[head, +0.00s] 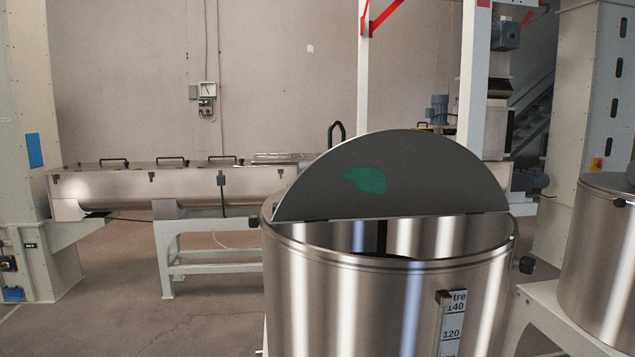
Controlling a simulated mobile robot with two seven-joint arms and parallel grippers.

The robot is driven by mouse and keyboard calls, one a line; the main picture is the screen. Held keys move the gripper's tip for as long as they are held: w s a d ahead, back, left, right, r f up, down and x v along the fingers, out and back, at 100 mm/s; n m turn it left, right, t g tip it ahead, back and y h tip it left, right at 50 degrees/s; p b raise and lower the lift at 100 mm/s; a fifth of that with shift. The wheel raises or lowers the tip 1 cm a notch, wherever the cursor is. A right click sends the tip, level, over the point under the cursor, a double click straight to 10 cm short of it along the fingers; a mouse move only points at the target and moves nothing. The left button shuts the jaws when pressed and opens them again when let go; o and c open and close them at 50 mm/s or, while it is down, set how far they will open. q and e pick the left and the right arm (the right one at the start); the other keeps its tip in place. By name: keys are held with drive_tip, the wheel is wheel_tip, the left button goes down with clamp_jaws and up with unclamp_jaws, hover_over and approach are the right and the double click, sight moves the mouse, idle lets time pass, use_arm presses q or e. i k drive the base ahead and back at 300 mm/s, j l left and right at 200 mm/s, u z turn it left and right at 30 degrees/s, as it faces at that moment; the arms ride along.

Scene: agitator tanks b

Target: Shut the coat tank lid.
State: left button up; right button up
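A large steel tank (340,310) stands in the centre foreground. Its half-round grey lid (420,170) stands raised on a hinge line across the top, with a green patch (366,180) on the face toward me. The near half of the tank's mouth is open, and a dark shaft shows inside. A black loop handle (336,132) shows behind the lid's upper left edge. A level scale (452,318) marked in litres is on the tank's front. I cannot read any name on the tank. Neither of my grippers is in view.
A second steel tank (598,265) stands at the right edge on a pale support (545,310). A long steel trough (130,185) with handled covers lies behind on the left. A white frame post (363,70) rises behind the lid. The floor at left is clear.

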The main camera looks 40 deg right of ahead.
sight(397, 172)
drive_tip(key=i+j+u, duration=0.8)
drive_tip(key=i+z, duration=0.4)
drive_tip(key=i+j+z, duration=0.15)
drive_tip(key=i+z, duration=0.25)
drive_tip(key=i+j+z, duration=0.25)
drive_tip(key=z, duration=0.2)
drive_tip(key=i+z, duration=0.3)
drive_tip(key=z, duration=0.2)
drive_tip(key=i+j+z, duration=0.1)
drive_tip(key=i+z, duration=0.15)
drive_tip(key=z, duration=0.25)
drive_tip(key=i+j+z, duration=0.25)
drive_tip(key=z, duration=0.25)
drive_tip(key=i+j+z, duration=0.15)
drive_tip(key=z, duration=0.25)
drive_tip(key=i+j+z, duration=0.25)
drive_tip(key=z, duration=0.2)
drive_tip(key=i+j+z, duration=0.15)
drive_tip(key=j+z, duration=0.25)
drive_tip(key=i+j+z, duration=0.15)
drive_tip(key=j+z, duration=0.3)
drive_tip(key=i+j+z, duration=0.15)
drive_tip(key=z, duration=0.3)
drive_tip(key=j+z, duration=0.45)
drive_tip(key=j, duration=0.1)
